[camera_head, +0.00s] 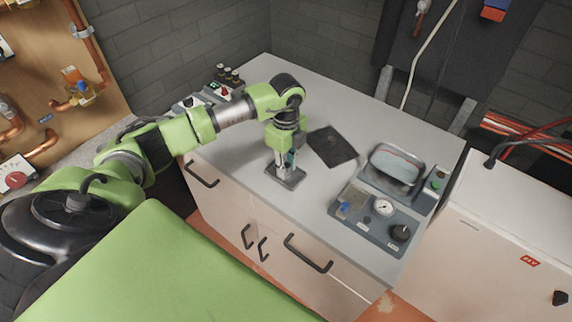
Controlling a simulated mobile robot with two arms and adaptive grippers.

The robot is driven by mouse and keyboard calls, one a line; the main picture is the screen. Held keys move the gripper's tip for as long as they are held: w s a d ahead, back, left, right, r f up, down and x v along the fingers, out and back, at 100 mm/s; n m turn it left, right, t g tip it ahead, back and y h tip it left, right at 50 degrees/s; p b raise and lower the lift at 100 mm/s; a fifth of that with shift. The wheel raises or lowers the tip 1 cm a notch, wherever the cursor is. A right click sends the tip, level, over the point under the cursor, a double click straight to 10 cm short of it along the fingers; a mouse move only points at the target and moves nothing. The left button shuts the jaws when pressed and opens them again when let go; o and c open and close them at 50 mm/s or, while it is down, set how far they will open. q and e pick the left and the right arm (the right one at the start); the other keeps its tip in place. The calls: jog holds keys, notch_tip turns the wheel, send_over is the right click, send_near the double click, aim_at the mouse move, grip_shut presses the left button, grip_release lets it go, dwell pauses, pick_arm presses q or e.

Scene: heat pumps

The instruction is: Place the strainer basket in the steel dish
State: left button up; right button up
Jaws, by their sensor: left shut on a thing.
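My left gripper (286,160) points down over the worktop and is shut on a small upright thing, apparently the strainer basket. Its fingers hide most of it, so its shape is unclear. A dark square base (290,178) sits directly below the fingers; I cannot tell whether the held thing still touches it. The steel dish (376,174), a rounded rectangular metal pan, stands on the right part of the worktop, clearly apart from the gripper. My right gripper is not in view.
A dark flat mat (332,146) lies between gripper and dish. A grey panel (372,225) with a gauge (383,207) and a black knob (401,232) lies in front of the dish. The worktop's back middle is clear.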

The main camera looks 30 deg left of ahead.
aim_at(287, 164)
pick_arm(q)
jog(key=o, duration=0.8)
jog(key=shift+f, duration=0.1)
notch_tip(287, 164, up, 12)
jog(key=b, duration=0.3)
jog(key=shift+r, duration=0.2)
